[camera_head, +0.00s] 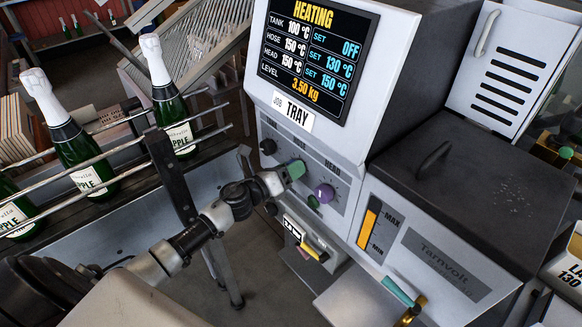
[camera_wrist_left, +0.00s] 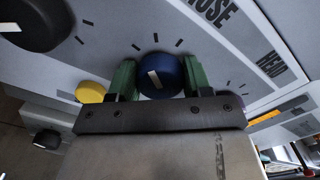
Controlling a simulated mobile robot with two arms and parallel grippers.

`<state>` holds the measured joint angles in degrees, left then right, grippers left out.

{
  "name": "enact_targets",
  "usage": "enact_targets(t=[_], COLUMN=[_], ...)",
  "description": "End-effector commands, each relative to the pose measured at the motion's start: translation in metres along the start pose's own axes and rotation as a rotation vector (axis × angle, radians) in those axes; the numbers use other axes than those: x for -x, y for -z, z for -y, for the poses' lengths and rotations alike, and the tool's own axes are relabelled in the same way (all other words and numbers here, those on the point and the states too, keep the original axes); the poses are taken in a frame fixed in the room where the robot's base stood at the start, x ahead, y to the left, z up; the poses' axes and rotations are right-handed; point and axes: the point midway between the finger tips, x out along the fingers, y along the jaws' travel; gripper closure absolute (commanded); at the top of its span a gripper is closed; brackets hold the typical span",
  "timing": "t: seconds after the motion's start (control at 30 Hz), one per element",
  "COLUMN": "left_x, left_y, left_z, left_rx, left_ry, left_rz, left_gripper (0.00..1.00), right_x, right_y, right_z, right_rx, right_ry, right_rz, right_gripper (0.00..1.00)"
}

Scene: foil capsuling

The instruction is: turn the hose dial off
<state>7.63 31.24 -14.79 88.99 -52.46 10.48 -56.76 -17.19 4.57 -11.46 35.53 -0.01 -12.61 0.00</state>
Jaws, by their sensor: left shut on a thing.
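The hose dial (camera_wrist_left: 158,75) is a dark blue round knob with a pale pointer mark, under the HOSE lettering in the left wrist view. My left gripper (camera_wrist_left: 155,80) has its two green fingers on either side of it and is shut on it. In the head view my left gripper (camera_head: 296,169) is at the panel and covers the dial. The display (camera_head: 318,52) reads HEATING; its hose row shows 150 °C, set 130 °C. My right gripper is out of view.
A black dial (camera_head: 267,146) is left of my gripper and a purple HEAD dial (camera_head: 325,193) close on its right. Bottles (camera_head: 75,150) stand behind rails at left.

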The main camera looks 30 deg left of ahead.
Motion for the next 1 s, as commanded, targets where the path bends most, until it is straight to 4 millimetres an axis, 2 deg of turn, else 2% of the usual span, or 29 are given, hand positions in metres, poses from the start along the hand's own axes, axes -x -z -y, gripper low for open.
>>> enact_targets(t=[1.0], left_x=[0.0], left_y=[0.0], left_z=[-0.002], left_rx=[0.938], left_ry=[-0.002], left_rz=[0.001], left_gripper=[0.74], right_x=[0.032], right_y=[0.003], right_z=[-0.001], right_rx=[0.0], right_ry=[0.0], right_rz=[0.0], right_gripper=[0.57])
